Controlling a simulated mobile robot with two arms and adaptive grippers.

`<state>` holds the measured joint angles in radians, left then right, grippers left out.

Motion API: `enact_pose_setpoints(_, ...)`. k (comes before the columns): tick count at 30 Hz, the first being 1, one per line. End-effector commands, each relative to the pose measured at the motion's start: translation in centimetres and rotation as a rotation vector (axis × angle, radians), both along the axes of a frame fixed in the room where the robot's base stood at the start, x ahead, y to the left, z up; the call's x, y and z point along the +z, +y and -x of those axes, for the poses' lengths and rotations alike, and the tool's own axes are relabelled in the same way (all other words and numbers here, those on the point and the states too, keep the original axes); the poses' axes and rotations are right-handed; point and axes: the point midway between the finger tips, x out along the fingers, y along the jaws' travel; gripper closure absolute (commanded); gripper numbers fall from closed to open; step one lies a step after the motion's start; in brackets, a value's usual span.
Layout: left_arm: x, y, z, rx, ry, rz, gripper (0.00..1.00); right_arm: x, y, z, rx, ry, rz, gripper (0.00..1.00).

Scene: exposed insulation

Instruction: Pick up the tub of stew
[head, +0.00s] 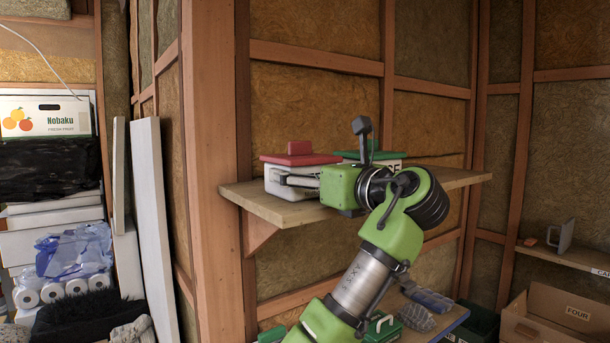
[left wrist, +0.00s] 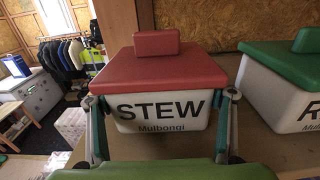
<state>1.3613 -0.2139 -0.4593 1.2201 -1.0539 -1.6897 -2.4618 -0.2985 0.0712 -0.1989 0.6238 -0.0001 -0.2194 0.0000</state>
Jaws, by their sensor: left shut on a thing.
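The tub of stew is a white box with a red lid and a raised red handle block. In the head view the tub (head: 300,159) is at the left end of a wooden wall shelf, partly hidden by my gripper. In the left wrist view the tub (left wrist: 165,75) is upright and faces me, with "STEW Mulbongi" on its front. My left gripper (head: 285,181) is shut on the tub. Its fingers in the left wrist view (left wrist: 160,98) lie along both sides, below the lid. Whether the tub's base touches the shelf is hidden. My right gripper is not in view.
A green-lidded white tub (left wrist: 288,88) stands right of the stew on the same shelf (head: 283,214). A wooden post (head: 212,160) rises close to the shelf's left end. Below are a low surface with green-handled items (head: 380,325) and a cardboard box (head: 562,312).

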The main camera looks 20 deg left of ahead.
Motion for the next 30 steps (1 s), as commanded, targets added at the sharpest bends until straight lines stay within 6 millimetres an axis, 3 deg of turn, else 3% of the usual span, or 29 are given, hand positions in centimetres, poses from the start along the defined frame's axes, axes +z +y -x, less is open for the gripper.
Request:
enact_pose_setpoints(3, 0.2, 0.0, 0.0, 0.002, 0.002, 0.005, 0.67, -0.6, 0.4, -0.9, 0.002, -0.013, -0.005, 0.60)
enact_pose_setpoints(11, 2.9, -0.1, 0.3, -0.001, -0.005, 0.001, 0.67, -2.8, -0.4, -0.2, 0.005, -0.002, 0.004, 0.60)
enact_pose_setpoints(19, 8.7, -1.2, 5.2, -0.001, -0.009, 0.002, 0.67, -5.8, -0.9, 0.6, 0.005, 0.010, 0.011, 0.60)
enact_pose_setpoints(24, 10.3, -2.0, 9.3, -0.001, -0.007, 0.001, 0.67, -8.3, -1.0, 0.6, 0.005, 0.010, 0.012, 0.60)
enact_pose_setpoints(30, 11.9, -2.6, 12.3, 0.000, -0.004, 0.000, 0.67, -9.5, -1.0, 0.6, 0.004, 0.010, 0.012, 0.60)
